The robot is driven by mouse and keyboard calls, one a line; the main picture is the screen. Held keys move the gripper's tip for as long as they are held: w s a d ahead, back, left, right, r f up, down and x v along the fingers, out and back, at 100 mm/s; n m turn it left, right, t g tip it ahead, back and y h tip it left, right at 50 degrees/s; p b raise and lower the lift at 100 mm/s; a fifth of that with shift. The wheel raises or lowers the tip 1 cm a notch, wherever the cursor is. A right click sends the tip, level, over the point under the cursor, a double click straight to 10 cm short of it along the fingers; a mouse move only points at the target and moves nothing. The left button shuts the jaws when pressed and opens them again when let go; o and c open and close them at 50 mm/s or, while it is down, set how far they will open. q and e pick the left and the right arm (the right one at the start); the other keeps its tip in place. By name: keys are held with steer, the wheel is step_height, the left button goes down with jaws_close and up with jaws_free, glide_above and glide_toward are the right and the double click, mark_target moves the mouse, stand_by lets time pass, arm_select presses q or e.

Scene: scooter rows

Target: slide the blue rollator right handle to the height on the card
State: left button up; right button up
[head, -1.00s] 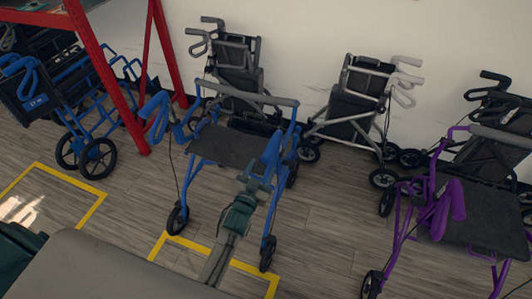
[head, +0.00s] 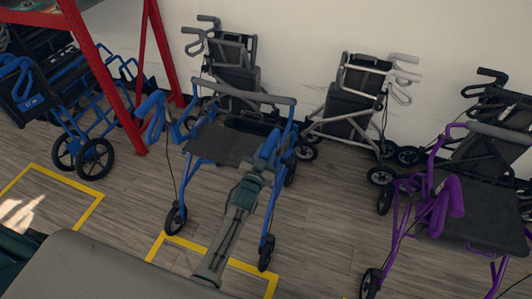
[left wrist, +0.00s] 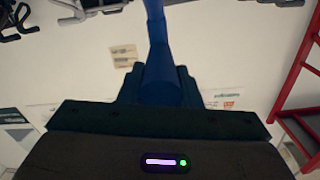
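The blue rollator (head: 215,145) stands open at the middle of the head view, with a dark seat and a grey backrest bar. Its handle on the picture's right (head: 269,147) is blue and partly covered by my left gripper (head: 258,166). In the left wrist view this blue handle (left wrist: 160,75) lies between the dark fingers of my left gripper (left wrist: 160,98). The fingers are close on both sides; whether they press on it I cannot tell. The other blue handle (head: 152,112) is clear at the left. No readable height card shows. My right gripper is not in view.
A purple rollator (head: 440,205) stands at the right. Folded grey and black rollators (head: 350,100) line the wall. A red rack post (head: 105,75) and a blue wheelchair-like frame (head: 60,110) are at the left. Yellow floor lines (head: 60,175) mark bays. The wrist view shows unreadable wall notices (left wrist: 123,55).

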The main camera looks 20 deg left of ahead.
arm_select(q)
jaws_close()
step_height(320, 180, up, 6)
steer(key=p, duration=0.5)
steer(key=shift+w+f, duration=0.1)
steer(key=shift+f, duration=0.2)
steer(key=o, duration=0.9)
jaws_free()
steer(key=shift+f, duration=0.1)
steer(key=shift+o, duration=0.2)
steer(key=s, duration=1.1)
steer(key=shift+a, duration=0.15)
